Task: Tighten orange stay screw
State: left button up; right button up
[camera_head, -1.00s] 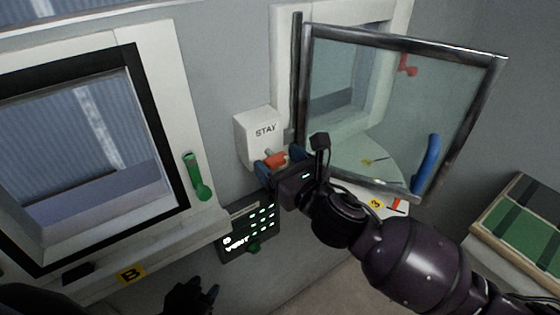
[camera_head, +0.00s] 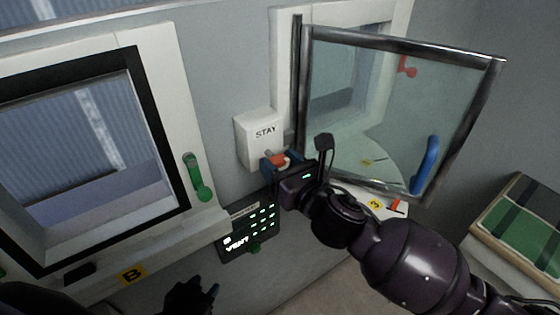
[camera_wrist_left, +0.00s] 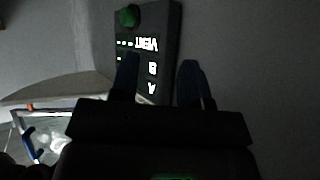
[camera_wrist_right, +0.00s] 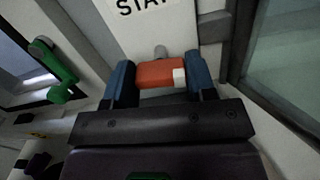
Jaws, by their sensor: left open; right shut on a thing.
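The orange stay screw (camera_head: 280,160) sticks out below the white STAY box (camera_head: 258,137) on the wall. In the right wrist view the screw (camera_wrist_right: 160,74) is an orange block with a white patch at its right end. My right gripper (camera_wrist_right: 161,80) is shut on it, with a blue finger at either side. The right arm reaches in from the lower right in the head view. My left gripper (camera_head: 200,290) is low in the head view, apart from the screw. In the left wrist view its blue fingers (camera_wrist_left: 158,82) are open and empty, below the VENT panel.
A glass window pane (camera_head: 390,115) in a metal frame stands swung open right of the box, with a blue handle (camera_head: 427,165). A closed window with a green handle (camera_head: 197,177) is on the left. The VENT panel (camera_head: 248,235) is below the box.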

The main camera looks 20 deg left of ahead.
jog(key=m+p, duration=0.1)
jog(key=m, duration=0.3)
jog(key=shift+p, duration=0.4)
jog(key=m+p, duration=0.1)
jog(key=m, duration=0.3)
jog(key=shift+m, duration=0.4)
jog(key=m, duration=0.4)
jog(key=shift+m, duration=0.3)
jog(key=m, duration=0.8)
jog(key=shift+f, duration=0.1)
jog(key=m, duration=0.4)
jog(key=shift+m, duration=0.3)
jog(key=m, duration=0.3)
jog(key=shift+m, duration=2.4)
